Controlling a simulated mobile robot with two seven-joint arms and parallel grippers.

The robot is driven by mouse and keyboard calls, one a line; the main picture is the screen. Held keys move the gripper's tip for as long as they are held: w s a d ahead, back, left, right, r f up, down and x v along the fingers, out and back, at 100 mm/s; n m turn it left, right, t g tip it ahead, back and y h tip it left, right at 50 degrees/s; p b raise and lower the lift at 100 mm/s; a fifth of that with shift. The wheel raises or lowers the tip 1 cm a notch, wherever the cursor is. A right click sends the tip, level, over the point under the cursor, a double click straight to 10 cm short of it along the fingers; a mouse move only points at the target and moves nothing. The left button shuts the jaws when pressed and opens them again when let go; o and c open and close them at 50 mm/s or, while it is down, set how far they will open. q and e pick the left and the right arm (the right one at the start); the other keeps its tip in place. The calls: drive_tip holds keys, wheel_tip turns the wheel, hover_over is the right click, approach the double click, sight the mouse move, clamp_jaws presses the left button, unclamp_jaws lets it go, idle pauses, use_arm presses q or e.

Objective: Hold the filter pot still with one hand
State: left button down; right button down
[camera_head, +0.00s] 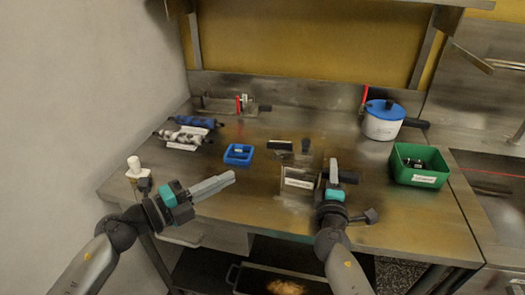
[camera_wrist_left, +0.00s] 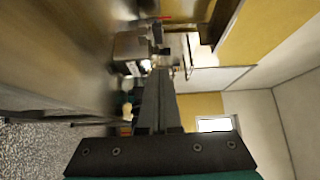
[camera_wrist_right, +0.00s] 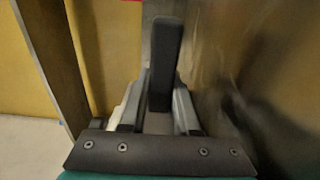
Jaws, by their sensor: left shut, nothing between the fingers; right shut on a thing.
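A shiny metal pot (camera_head: 284,190) with a white label stands near the middle of the steel worktop; I take it for the filter pot. It also shows sideways in the left wrist view (camera_wrist_left: 128,48). A black handle (camera_head: 348,177) sticks out on its right side. My right gripper (camera_head: 333,170) is shut on this handle, right of the pot. In the right wrist view the dark handle (camera_wrist_right: 163,60) stands between the fingers. My left gripper (camera_head: 230,177) is shut and empty, left of the pot and apart from it. The label's text is too small to read.
A blue tray (camera_head: 230,160) lies left of the pot. A white pot with a blue lid (camera_head: 381,125) and a green bin (camera_head: 401,178) stand at right. Rolled bundles (camera_head: 195,122) lie at the back left, a white bottle (camera_head: 134,164) at the left edge. The front right worktop is clear.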

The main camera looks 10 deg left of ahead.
use_arm(q)
approach(276, 145)
drive_tip(key=x, duration=0.5)
drive_tip(key=shift+s+d, duration=0.2)
drive_tip(key=shift+d, duration=0.15)
drive_tip(key=shift+w, duration=0.55)
